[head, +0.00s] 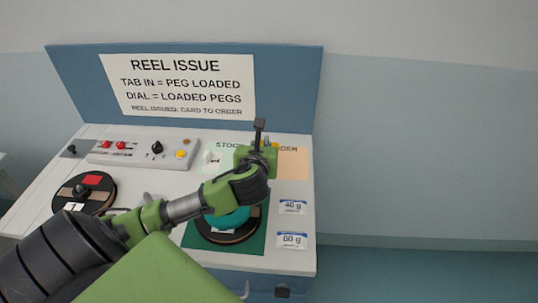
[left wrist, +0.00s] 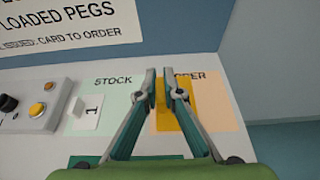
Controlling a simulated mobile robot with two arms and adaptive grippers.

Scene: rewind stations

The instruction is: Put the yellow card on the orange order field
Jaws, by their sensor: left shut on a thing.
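The yellow card (left wrist: 166,119) shows in the left wrist view between and behind the fingers of my left gripper (left wrist: 164,82). The gripper is shut on the card and holds it over the pale orange order field (left wrist: 216,112). I cannot tell whether the card touches the field. In the head view my left gripper (head: 259,132) is at the field's left side, and the order field (head: 294,166) shows to its right. My right gripper is not in view.
A pale green stock field (left wrist: 115,105) lies to the left, with a white tag marked 1 (left wrist: 86,115). A control box (head: 137,154) stands further left. A teal reel (head: 231,222) lies on a green mat under my arm. The sign board (head: 285,95) rises behind.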

